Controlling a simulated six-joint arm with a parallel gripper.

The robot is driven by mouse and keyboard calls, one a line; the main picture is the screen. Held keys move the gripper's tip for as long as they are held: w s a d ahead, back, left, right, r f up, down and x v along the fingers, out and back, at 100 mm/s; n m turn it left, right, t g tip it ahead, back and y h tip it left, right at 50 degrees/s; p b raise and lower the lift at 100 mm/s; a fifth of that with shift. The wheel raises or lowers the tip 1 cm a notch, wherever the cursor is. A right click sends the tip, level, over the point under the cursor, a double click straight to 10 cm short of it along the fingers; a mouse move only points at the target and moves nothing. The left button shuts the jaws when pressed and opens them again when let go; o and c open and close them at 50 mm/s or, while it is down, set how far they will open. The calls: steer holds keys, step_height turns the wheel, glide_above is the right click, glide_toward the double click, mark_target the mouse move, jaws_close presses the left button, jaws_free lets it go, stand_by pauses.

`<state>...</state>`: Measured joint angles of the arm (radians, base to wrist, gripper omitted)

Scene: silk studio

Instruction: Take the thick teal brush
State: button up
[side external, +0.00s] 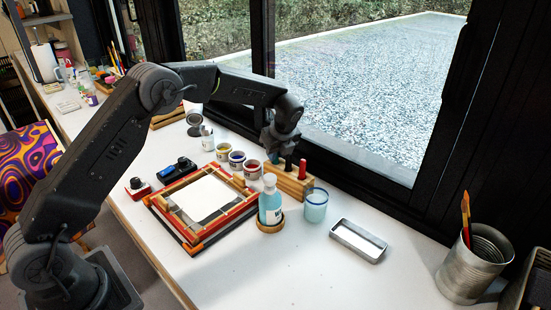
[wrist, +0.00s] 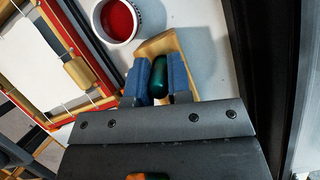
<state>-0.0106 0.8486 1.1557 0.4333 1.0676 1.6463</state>
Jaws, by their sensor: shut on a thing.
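The teal brush's thick, rounded dark teal handle (wrist: 158,78) shows in the wrist view between the two blue finger pads. My gripper (wrist: 159,75) is shut on it. In the side external view my gripper (side external: 274,152) reaches down over the left end of the wooden stand (side external: 293,186), and the brush is mostly hidden there by the fingers. The stand also shows in the wrist view (wrist: 150,47) under the fingers. I cannot tell whether the brush is still seated in the stand. A red handle (side external: 302,169) and a dark handle (side external: 289,163) stand upright to its right.
Paint pots, including a red one (side external: 252,168), stand left of the stand. A bottle of blue liquid (side external: 270,205) and a glass cup (side external: 315,208) are in front. A wooden frame (side external: 188,225), a metal tray (side external: 358,240) and a can (side external: 470,268) lie around. The window is close behind.

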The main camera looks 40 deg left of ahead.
steer(key=shift+c, duration=0.6)
steer(key=shift+r, duration=0.55)
steer(key=r, duration=0.3)
steer(key=shift+s+a+r, duration=0.15)
steer(key=shift+a+r, duration=0.15)
steer(key=s+a+r, duration=0.6)
steer(key=a, duration=0.3)
steer(key=shift+r, duration=0.15)
